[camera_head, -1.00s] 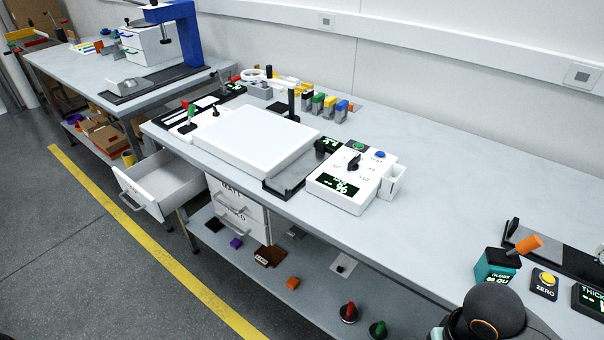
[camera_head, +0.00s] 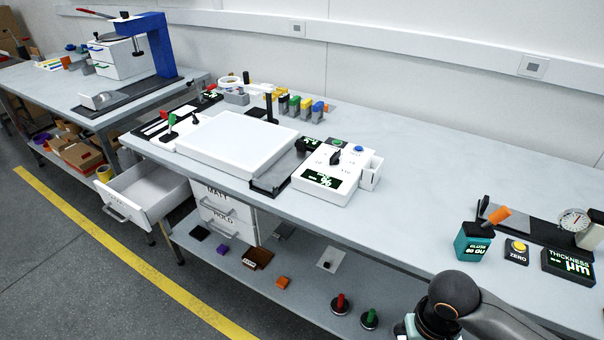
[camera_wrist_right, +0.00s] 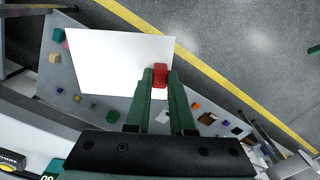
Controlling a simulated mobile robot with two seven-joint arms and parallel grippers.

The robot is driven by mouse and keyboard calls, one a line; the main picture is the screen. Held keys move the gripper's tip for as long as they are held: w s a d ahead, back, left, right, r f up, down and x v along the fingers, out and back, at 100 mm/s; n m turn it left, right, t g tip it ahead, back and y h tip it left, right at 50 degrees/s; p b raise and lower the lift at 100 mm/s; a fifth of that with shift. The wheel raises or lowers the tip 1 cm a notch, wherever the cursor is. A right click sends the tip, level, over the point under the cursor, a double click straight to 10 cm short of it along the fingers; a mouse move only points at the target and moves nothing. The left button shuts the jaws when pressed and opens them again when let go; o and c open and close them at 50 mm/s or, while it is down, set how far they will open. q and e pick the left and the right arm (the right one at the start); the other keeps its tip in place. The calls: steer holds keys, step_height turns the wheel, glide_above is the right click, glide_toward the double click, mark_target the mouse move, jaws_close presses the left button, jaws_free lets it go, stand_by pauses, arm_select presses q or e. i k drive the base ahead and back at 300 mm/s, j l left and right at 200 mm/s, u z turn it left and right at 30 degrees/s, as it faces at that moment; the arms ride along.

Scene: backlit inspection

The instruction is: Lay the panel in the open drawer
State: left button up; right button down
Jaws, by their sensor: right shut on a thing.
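The open drawer (camera_head: 122,207) sticks out from under the left end of the long bench in the head view. It is white with a grey handle, and its inside looks empty. My right gripper (camera_wrist_right: 161,84) has green fingers and is shut on a small red block at the edge of the white panel (camera_wrist_right: 108,58) in the right wrist view. The panel is held in the air above the lower shelf and floor. In the head view only my right arm shows, at the bottom right, well away from the drawer; its gripper and the panel are out of that frame. My left gripper is not in view.
A white light table (camera_head: 230,140) and a white control box (camera_head: 328,177) stand on the bench (camera_head: 420,190). Closed drawers (camera_head: 228,210) sit right of the open one. Small items lie on the lower shelf (camera_head: 300,275). Grey floor with a yellow line (camera_head: 130,255) is clear in front.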

mark_target(148, 191)
steer(key=i+j+u, duration=0.4)
steer(key=j+u, duration=0.2)
steer(key=i+j+u, duration=0.2)
steer(key=i+j, duration=1.05)
steer(key=i, duration=0.55)
